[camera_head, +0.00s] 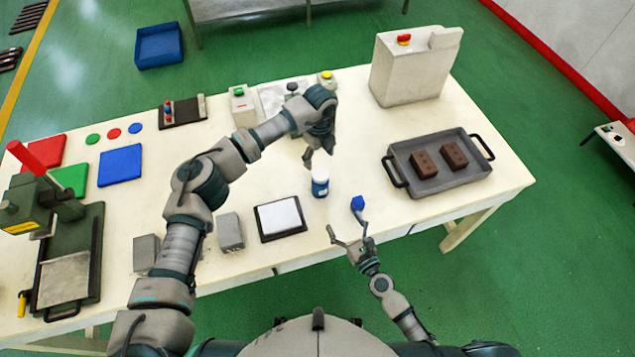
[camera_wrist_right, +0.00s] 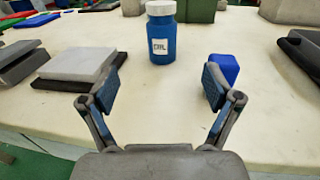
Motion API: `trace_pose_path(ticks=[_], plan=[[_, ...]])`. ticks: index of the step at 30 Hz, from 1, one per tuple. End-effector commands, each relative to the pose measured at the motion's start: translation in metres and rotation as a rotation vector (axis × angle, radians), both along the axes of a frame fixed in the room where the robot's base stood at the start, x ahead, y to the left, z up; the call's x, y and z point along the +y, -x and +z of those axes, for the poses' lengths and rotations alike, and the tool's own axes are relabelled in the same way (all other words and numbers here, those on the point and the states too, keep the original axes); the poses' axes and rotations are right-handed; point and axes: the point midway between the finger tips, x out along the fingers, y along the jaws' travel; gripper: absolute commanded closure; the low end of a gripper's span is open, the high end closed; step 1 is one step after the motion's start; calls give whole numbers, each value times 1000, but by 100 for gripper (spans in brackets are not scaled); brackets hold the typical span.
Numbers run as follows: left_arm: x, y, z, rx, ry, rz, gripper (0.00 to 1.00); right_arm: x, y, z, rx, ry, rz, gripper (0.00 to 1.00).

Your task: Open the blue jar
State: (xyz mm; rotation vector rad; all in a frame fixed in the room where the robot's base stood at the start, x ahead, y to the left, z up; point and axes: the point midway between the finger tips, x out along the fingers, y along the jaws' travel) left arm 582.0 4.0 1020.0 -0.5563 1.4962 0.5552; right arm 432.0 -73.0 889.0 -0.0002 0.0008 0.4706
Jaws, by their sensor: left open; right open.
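The blue jar (camera_head: 320,187) stands upright on the table with its white lid (camera_head: 320,172) on. In the right wrist view the blue jar (camera_wrist_right: 161,42) shows a white label with dark letters. My left gripper (camera_head: 318,156) is open and points down just above the lid; whether it touches the lid I cannot tell. My right gripper (camera_head: 347,228) is open and low at the table's front edge. In the right wrist view the right gripper (camera_wrist_right: 161,86) has nothing between its fingers, and the jar stands beyond them, centred.
A small blue block (camera_head: 357,203) lies beside my right gripper's right finger. A dark-framed white pad (camera_head: 281,217) lies left of the jar. A grey tray (camera_head: 437,193) with two brown blocks sits to the right.

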Motion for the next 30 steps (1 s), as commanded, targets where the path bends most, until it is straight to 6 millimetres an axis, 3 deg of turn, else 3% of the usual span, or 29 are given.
trace_pose_path(ticks=[7,23,30], plan=[[0,-1,-1,1,0,-2,27,13,-29,0,0,1,1,11],[0,0,-1,2,3,-3,27,67,-131,1,-2,2,0,11],[-1,1,0,1,3,-3,27,76,-149,0,-3,1,-2,11]])
